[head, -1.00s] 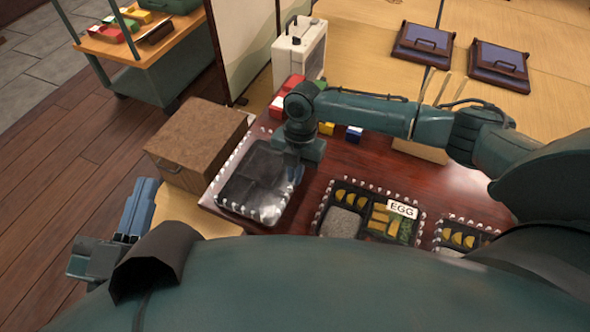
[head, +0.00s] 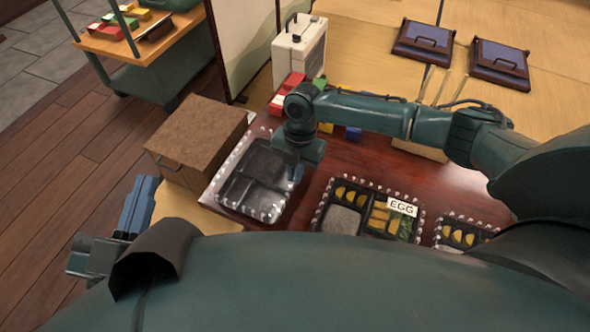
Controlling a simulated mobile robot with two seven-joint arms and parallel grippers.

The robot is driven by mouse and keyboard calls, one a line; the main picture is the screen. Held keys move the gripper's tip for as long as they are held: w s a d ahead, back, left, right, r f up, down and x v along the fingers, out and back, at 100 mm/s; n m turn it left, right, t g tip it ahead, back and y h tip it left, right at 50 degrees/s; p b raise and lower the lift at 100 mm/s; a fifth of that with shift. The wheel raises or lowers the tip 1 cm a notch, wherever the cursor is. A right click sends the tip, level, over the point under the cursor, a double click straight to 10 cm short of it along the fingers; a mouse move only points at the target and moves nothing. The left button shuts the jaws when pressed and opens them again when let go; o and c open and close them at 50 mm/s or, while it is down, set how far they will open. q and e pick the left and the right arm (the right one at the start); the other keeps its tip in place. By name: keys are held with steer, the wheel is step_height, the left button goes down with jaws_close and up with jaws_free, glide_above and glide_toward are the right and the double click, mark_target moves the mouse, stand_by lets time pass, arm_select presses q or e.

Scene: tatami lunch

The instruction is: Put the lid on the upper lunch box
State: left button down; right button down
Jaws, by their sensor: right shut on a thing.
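A black lunch box (head: 245,192) with several compartments and a pale beaded rim lies at the left end of the dark red table. A second box (head: 319,215) holds rice, yellow food, greens and an EGG label. A third box (head: 438,246) is partly cut off by my arm. My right gripper (head: 294,174) points down at the right edge of the left box, shut on what seems a clear lid. The lid's outline is hard to make out, and whether it touches the box cannot be told. My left gripper (head: 138,207) is off the table at left, its jaw opening unclear.
A brown box (head: 195,140) stands left of the table (head: 290,222). A white case (head: 300,50) and small red, yellow and blue blocks (head: 288,85) are behind my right arm. A cart (head: 140,60) stands far left.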

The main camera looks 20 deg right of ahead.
arm_select(q)
steer(key=shift+r, duration=0.2)
arm_select(e)
steer(key=shift+f, duration=0.25)
stand_by(0.4)
arm_select(q)
steer(key=shift+f, duration=0.2)
arm_select(e)
steer(key=shift+f, duration=0.45)
stand_by(0.3)
arm_select(q)
steer(key=shift+r, duration=0.3)
arm_select(e)
steer(key=shift+f, duration=0.45)
stand_by(0.7)
arm_select(q)
steer(key=shift+f, duration=0.1)
arm_select(e)
steer(key=c, duration=0.9)
jaws_free()
steer(key=shift+c, duration=0.2)
steer(key=shift+r, duration=0.1)
